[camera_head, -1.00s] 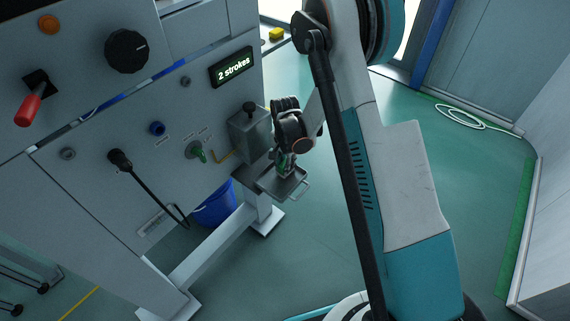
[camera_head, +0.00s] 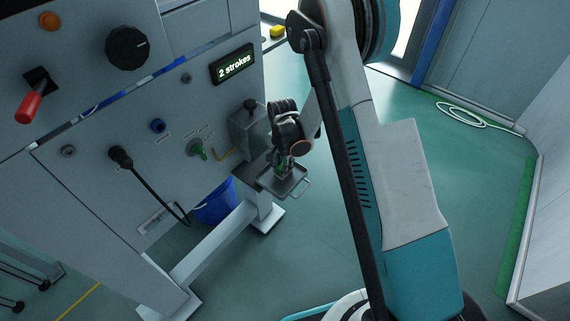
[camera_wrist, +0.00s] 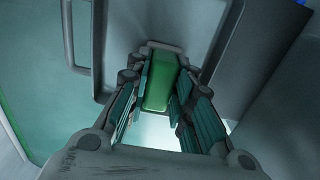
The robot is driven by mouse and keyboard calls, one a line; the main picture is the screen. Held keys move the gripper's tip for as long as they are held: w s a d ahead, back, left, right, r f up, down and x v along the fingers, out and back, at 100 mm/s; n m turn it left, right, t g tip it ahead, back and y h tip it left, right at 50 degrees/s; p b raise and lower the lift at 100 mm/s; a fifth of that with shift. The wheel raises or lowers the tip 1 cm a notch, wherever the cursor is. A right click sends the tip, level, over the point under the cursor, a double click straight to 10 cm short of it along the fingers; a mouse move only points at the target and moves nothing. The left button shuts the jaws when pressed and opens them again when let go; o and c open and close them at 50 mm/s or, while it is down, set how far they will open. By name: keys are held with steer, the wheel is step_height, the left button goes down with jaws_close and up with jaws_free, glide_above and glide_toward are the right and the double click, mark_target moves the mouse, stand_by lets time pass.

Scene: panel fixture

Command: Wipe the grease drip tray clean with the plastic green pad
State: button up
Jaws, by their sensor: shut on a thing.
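The grease drip tray (camera_head: 291,186) is a shallow grey metal tray with a wire handle, fixed low at the right end of the panel. In the wrist view its grey floor (camera_wrist: 120,30) and handle (camera_wrist: 68,35) show beyond the fingers. The green pad (camera_wrist: 160,84) is a block between my gripper's fingers. My gripper (camera_head: 283,166) is shut on the pad and points down over the tray. The wrist view shows my gripper (camera_wrist: 158,90) with finger pads on both sides of the green block. Whether the pad touches the tray floor I cannot tell.
A grey box with a black knob (camera_head: 248,128) is just left of my gripper. A blue bucket (camera_head: 215,205) stands below the panel. A white hose (camera_head: 462,115) lies on the floor; the floor right of the tray is open.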

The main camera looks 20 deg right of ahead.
steer(key=shift+s+a, duration=0.3)
steer(key=shift+a, duration=0.1)
steer(key=shift+a, duration=0.1)
